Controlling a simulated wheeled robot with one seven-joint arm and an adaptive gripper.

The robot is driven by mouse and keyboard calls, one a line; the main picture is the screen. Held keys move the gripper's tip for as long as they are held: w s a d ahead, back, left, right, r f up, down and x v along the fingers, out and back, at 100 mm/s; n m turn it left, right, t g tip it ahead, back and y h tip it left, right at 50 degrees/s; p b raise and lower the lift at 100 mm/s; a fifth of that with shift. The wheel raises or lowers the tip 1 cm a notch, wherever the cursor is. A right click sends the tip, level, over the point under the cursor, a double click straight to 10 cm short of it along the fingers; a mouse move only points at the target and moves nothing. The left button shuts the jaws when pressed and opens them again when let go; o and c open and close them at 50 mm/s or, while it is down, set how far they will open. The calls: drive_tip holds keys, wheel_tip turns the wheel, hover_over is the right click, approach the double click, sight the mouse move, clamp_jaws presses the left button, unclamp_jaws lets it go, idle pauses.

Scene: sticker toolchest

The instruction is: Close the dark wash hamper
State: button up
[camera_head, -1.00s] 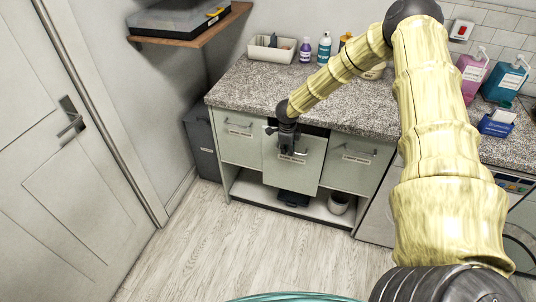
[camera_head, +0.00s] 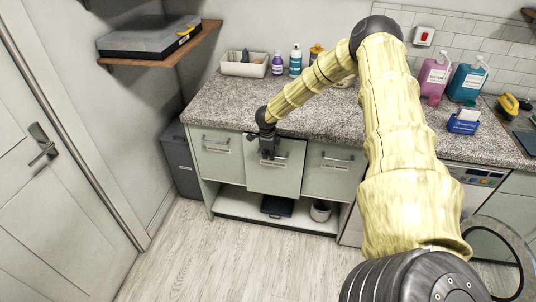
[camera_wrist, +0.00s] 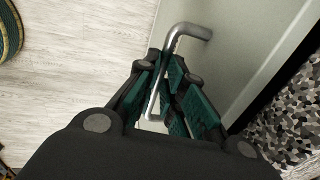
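The middle cabinet front (camera_head: 275,178) under the counter is pale grey-green with a bar handle and a small label I cannot read, so I cannot confirm it is the dark wash hamper. In the wrist view a dark strip lies between this front (camera_wrist: 235,75) and the speckled countertop, so a small gap may show there. My gripper (camera_head: 268,153) is at its handle. In the wrist view my gripper (camera_wrist: 160,85) has green-padded fingers closed around the metal handle (camera_wrist: 188,30), partly hiding it.
Similar fronts stand left (camera_head: 217,160) and right (camera_head: 330,175). The speckled countertop (camera_head: 220,105) is just above my gripper. A lower shelf (camera_head: 235,207) holds a dark item and a pot (camera_head: 320,211). A dark bin (camera_head: 180,165) stands left. The floor (camera_head: 210,260) in front is clear.

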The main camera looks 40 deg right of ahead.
drive_tip(key=o, duration=0.4)
wheel_tip(320, 180, up, 12)
drive_tip(key=s+a, duration=0.1)
drive_tip(key=shift+s+a+f, duration=0.15)
drive_tip(key=shift+s+a, duration=0.05)
drive_tip(key=shift+a, duration=0.15)
idle(0.5)
